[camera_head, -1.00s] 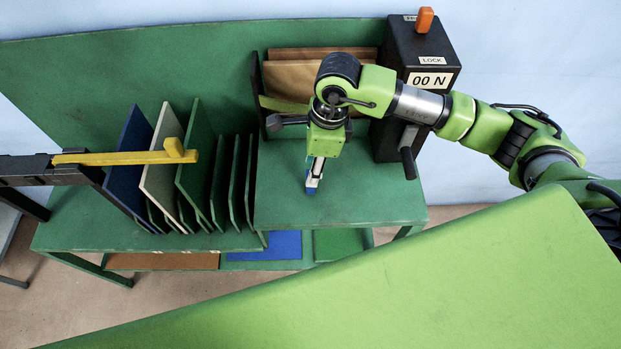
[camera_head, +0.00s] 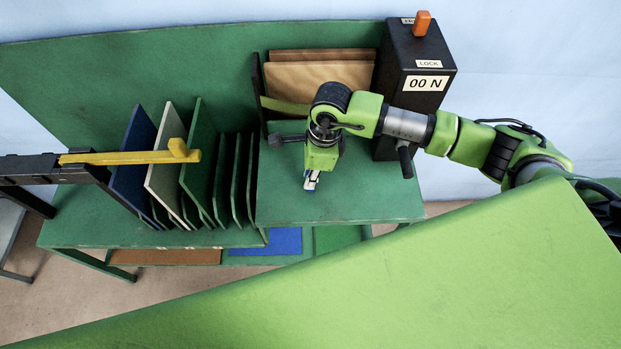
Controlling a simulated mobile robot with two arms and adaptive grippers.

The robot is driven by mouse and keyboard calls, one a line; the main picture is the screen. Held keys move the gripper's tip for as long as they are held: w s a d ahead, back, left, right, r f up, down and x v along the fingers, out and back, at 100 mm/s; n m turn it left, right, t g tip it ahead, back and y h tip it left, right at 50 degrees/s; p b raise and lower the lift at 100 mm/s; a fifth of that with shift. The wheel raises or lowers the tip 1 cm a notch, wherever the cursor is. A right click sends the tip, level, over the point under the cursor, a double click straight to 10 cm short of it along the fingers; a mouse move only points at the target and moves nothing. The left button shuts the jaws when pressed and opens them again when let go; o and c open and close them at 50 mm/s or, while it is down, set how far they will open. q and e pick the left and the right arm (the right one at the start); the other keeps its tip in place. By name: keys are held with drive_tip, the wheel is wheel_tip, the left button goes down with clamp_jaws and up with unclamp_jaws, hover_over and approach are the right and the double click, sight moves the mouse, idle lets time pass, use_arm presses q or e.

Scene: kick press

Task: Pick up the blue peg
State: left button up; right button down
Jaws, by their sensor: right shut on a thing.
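My right gripper (camera_head: 312,181) points down over the green bench top, in front of the wooden boards. It is shut on the blue peg (camera_head: 310,188); only a small blue and white bit of the peg shows at the fingertips. Whether the peg's lower end touches the bench top cannot be told. My left gripper is not in view.
The green bench top (camera_head: 380,200) has free room around the gripper. Several upright panels (camera_head: 165,165) stand to the left, beside a yellow lever (camera_head: 120,157). A black box (camera_head: 415,60) marked "00 N" with an orange switch (camera_head: 422,22) stands at the back right.

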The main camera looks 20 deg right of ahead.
drive_tip(key=shift+r, duration=0.1)
drive_tip(key=shift+r+b, duration=0.2)
drive_tip(key=shift+b, duration=0.15)
wheel_tip(320, 180, up, 2)
drive_tip(key=shift+w+r+b, duration=0.1)
drive_tip(key=shift+r+b, duration=0.1)
drive_tip(key=shift+b, duration=0.75)
drive_tip(key=s+a+r+b, duration=0.4)
drive_tip(key=s+a+r, duration=0.4)
drive_tip(key=s+r, duration=0.2)
drive_tip(key=shift+s+a, duration=0.15)
drive_tip(key=shift+s, duration=0.65)
